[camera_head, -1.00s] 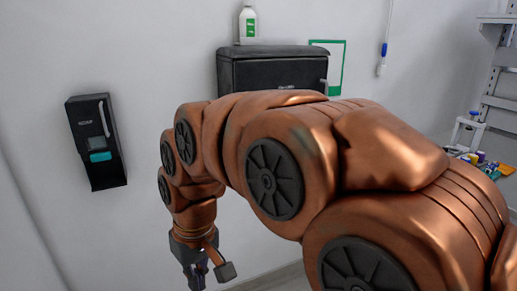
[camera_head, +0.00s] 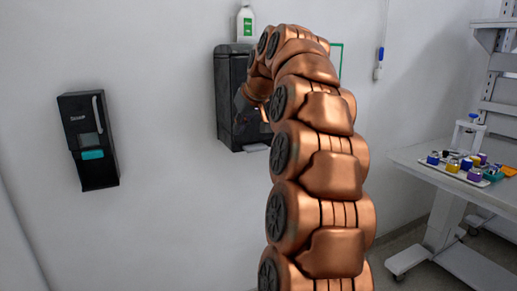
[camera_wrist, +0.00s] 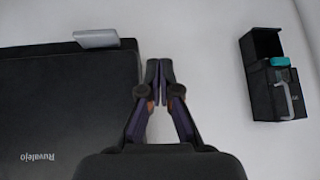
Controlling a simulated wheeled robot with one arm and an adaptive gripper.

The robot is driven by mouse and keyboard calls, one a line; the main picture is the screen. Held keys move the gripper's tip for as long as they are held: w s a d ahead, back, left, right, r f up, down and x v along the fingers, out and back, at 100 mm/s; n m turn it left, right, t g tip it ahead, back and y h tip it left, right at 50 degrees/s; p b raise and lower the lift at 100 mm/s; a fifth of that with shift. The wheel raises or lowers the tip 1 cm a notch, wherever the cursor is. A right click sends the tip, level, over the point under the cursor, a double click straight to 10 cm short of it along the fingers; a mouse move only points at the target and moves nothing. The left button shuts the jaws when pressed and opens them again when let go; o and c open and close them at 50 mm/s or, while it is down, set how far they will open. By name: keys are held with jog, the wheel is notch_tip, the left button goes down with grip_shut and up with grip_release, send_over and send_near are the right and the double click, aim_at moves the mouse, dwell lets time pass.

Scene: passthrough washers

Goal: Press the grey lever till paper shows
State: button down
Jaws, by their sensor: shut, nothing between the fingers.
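A black dispenser (camera_head: 228,80) hangs on the wall, partly hidden behind my arm. In the wrist view the dispenser (camera_wrist: 60,100) fills the left side, upside down, with "Ruvalejo" lettering. A light grey flat piece that looks like the lever (camera_wrist: 97,39) sticks out at its lower edge; its pale edge also shows under the dispenser in the head view (camera_head: 257,148). My gripper (camera_wrist: 159,66) is shut and empty, to the right of the dispenser and grey piece in the wrist view, apart from the piece. I cannot make out any paper.
A smaller black dispenser (camera_head: 90,140) with a pale handle and teal part is on the wall to the left. A white bottle (camera_head: 245,22) stands on the main dispenser. A table (camera_head: 425,165) with colourful small items is at the right. The wall between both dispensers is bare.

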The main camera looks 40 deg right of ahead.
jog(key=s+d+r+m+t+h+b, duration=0.1)
jog(key=d+r, duration=0.1)
jog(key=d, duration=0.7)
jog(key=shift+s+d+r+h, duration=0.2)
jog(key=shift+s+d+h, duration=0.2)
send_over(255, 147)
jog(key=s, duration=0.2)
jog(key=f, duration=0.7)
jog(key=shift+a+f+p, duration=0.15)
jog(key=shift+a+p, duration=0.1)
jog(key=shift+p, duration=0.05)
jog(key=shift+s+f, duration=0.15)
jog(key=shift+f, duration=1.7)
jog(key=shift+f, duration=0.15)
